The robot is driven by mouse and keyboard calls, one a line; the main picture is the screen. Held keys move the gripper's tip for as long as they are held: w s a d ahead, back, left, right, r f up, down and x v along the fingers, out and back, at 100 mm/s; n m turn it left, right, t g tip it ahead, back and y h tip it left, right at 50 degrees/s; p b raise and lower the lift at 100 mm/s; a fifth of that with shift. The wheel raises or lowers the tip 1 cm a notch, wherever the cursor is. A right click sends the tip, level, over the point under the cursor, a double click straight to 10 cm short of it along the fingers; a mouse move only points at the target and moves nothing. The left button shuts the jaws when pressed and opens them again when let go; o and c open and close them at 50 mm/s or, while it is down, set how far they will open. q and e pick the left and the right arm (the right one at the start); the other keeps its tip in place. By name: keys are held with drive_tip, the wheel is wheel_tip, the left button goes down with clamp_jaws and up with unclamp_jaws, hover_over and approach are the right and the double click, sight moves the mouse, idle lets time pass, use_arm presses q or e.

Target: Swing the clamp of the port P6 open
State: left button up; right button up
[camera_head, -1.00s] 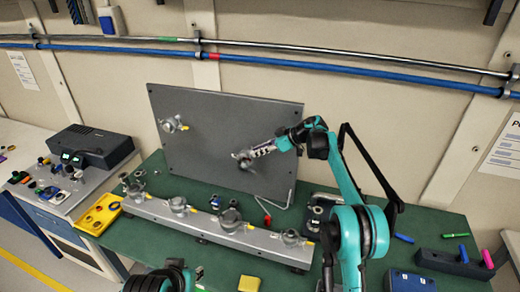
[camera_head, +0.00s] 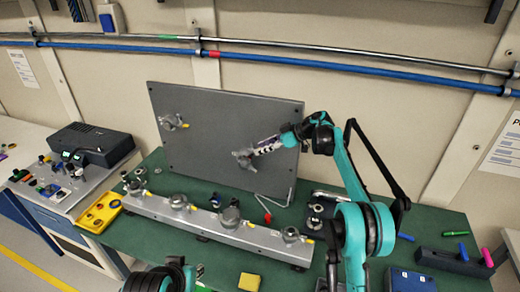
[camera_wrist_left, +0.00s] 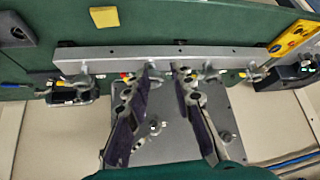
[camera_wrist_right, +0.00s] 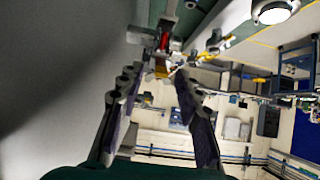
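A grey panel (camera_head: 210,142) stands upright on the green bench and carries two ports with clamps. The right panel port (camera_head: 243,158) has my right gripper (camera_head: 262,149) just to its right. In the right wrist view a metal clamp fitting with a red part (camera_wrist_right: 164,42) and an orange tag (camera_wrist_right: 162,70) shows beyond the fingertips (camera_wrist_right: 156,78). The right fingers are apart, with nothing held. No P6 label is readable. My left gripper (camera_wrist_left: 157,76) is open and empty, above the bench; the head view shows only part of the left arm at the bottom.
A grey rail (camera_head: 200,219) with several clamped ports runs along the bench. The left panel port (camera_head: 173,122) carries a yellow tag. A yellow tray (camera_head: 87,222), a yellow block (camera_head: 249,282) and a dark holder with coloured pens (camera_head: 440,262) lie around it.

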drive_tip(key=v, duration=1)
drive_tip(key=shift+d, duration=0.2)
